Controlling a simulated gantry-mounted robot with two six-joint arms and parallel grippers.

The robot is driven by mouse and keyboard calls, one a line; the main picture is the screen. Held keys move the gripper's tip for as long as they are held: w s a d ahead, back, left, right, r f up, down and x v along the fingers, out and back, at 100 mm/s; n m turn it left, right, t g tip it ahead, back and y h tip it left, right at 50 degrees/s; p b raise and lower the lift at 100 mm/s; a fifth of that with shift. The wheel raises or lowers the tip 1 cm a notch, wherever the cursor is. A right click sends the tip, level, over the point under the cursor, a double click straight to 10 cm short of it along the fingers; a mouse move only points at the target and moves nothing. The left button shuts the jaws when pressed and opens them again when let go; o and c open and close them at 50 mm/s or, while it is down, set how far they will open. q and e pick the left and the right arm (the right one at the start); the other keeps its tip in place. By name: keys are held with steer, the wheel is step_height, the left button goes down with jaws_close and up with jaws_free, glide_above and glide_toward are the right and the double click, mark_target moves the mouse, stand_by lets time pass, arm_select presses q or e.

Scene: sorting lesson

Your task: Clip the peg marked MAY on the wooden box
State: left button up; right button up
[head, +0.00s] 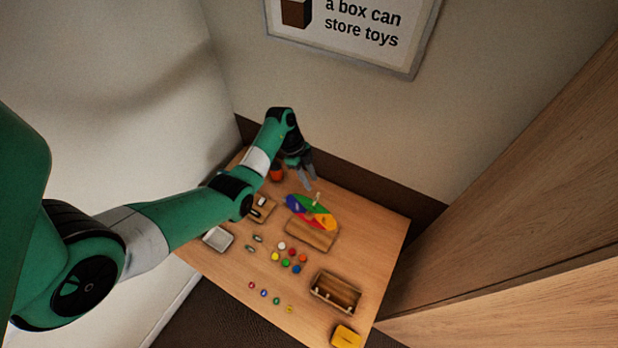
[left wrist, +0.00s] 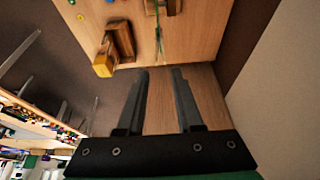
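The wooden box (head: 333,292) is open-topped and stands near the front right of the table, with small pale pegs on its near rim. It also shows in the left wrist view (left wrist: 122,41). A pale peg (head: 316,197) is at the coloured wheel (head: 326,221) at the back of the table. No lettering on the pegs is readable, so I cannot tell which is marked MAY. My left gripper (head: 308,184) is above the table's back part, behind the wheel. In the left wrist view its fingers (left wrist: 161,72) are apart with nothing between them. My right gripper is out of view.
A yellow block (head: 346,337) sits beside the box at the front corner. Several coloured discs (head: 286,263) lie mid-table. A grey tray (head: 218,239) is at the left edge, and a reddish cup (head: 277,174) stands at the back left. A wooden wall is at right.

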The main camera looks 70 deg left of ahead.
mark_target(315, 202)
arm_select(q)
steer(key=b+x, duration=0.4)
steer(key=shift+f, duration=0.1)
steer(key=shift+b+x, duration=0.55)
steer(key=shift+x, duration=0.6)
jaws_close()
steer(key=r+p, duration=0.1)
steer(key=p, duration=0.1)
steer(key=r+p, duration=0.4)
steer(key=shift+w+d, duration=0.35)
